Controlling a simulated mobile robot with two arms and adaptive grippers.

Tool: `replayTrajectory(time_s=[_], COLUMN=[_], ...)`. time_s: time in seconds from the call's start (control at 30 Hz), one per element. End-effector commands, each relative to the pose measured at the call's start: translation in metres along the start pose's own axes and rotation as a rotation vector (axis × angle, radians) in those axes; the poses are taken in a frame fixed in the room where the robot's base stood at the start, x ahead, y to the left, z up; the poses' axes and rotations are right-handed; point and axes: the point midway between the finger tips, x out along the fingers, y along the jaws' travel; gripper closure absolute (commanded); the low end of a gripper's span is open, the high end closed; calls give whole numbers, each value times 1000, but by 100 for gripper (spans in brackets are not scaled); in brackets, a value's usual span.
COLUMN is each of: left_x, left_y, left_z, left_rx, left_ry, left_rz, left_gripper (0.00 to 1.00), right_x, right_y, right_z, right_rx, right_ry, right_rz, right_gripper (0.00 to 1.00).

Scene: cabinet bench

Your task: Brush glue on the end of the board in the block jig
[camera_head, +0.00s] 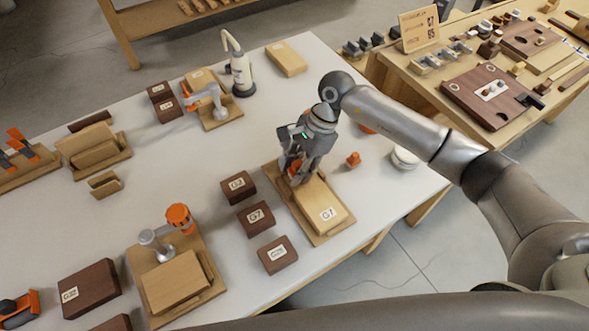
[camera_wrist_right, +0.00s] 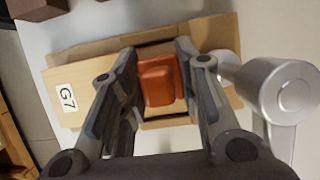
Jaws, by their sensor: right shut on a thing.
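My right gripper (camera_head: 297,172) is over the upper end of a wooden jig (camera_head: 318,238) that holds a pale board labelled G7 (camera_head: 327,213). In the right wrist view its fingers (camera_wrist_right: 157,80) are shut on an orange block-like piece (camera_wrist_right: 158,85) at the end of the board (camera_wrist_right: 66,105). I cannot tell whether this piece is a brush handle or a clamp part, and no bristles or glue show. A white glue bottle (camera_head: 240,75) with a bent spout stands at the back. My left gripper is not in view.
Dark labelled blocks (camera_head: 256,217) stand left of the jig. A small orange item (camera_head: 353,159) and a white round container (camera_head: 404,158) are to its right. Other jigs with clamps (camera_head: 178,217) stand left and behind. A wooden side table (camera_head: 490,90) is at back right.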

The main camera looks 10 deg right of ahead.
Motion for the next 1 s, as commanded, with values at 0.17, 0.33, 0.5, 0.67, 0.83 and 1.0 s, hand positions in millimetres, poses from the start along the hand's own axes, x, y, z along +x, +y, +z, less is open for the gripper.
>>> replayTrajectory(time_s=[0.17,0.33,0.5,0.67,0.83,1.0], left_x=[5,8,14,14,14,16], left_y=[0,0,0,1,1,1], left_z=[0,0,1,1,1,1], left_rx=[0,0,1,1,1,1], left_ry=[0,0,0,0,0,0], left_rz=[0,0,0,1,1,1], left_gripper=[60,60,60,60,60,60], right_x=[-1,-3,-7,-10,-10,-8], right_y=[1,1,1,1,1,0], right_z=[-8,-13,-21,-23,-22,-19], right_rx=[2,3,3,2,2,0], right_ry=[2,5,4,3,2,1], right_rz=[2,2,2,3,2,2], right_gripper=[88,88,88,88,88,88])
